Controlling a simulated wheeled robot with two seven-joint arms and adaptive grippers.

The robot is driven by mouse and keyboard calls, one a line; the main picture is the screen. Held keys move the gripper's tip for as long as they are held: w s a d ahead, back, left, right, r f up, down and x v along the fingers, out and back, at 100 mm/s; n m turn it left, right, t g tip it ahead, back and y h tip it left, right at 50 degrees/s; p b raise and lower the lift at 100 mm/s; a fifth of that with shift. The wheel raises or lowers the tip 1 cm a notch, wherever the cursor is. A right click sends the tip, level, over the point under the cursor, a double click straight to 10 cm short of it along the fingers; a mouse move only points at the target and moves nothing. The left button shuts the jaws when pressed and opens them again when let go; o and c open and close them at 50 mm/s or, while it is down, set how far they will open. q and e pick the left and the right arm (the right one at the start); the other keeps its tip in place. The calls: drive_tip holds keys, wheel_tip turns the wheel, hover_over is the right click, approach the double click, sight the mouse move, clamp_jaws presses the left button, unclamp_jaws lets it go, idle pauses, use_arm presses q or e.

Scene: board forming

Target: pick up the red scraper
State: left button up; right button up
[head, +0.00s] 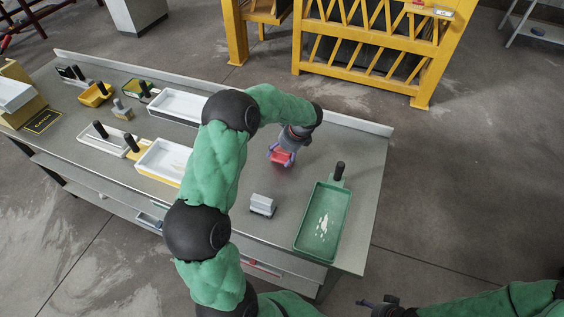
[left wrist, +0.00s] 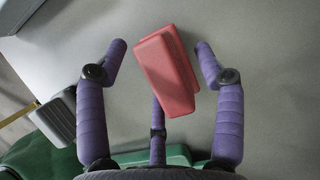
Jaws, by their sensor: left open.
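The red scraper (head: 281,157) lies on the grey bench top, right of the middle, directly below my left gripper (head: 283,151). In the left wrist view the scraper (left wrist: 166,70) is a tilted red block between the two upper purple fingers of the left gripper (left wrist: 160,49). Those fingers are spread, with a gap on each side of it. The third finger is below, its tip close to the scraper; I cannot tell if they touch. My right gripper (head: 378,303) is at the bottom edge, away from the bench, too small to judge.
A green tray (head: 305,240) with white bits and a dark-handled tool stands at the right end. A grey block (head: 262,204) sits in front of the scraper. White trays (head: 160,172) and several tools fill the left half. A raised ledge (head: 355,123) runs along the back.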

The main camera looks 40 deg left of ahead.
use_arm(q)
clamp_jaws()
drive_tip(key=shift+r, duration=0.1)
drive_tip(key=shift+r+p, duration=0.3)
drive_tip(key=shift+r, duration=0.25)
wheel_tip(320, 180, up, 2)
drive_tip(key=shift+r+p, duration=0.2)
drive_tip(key=shift+p, duration=0.2)
drive_tip(key=s+d+r+p, duration=0.2)
drive_tip(key=s+d+r, duration=0.4)
drive_tip(key=d+r, duration=0.3)
drive_tip(key=d, duration=0.3)
drive_tip(key=shift+s+d+r, duration=0.15)
drive_tip(key=shift+s+r, duration=0.1)
drive_tip(key=shift+s, duration=0.15)
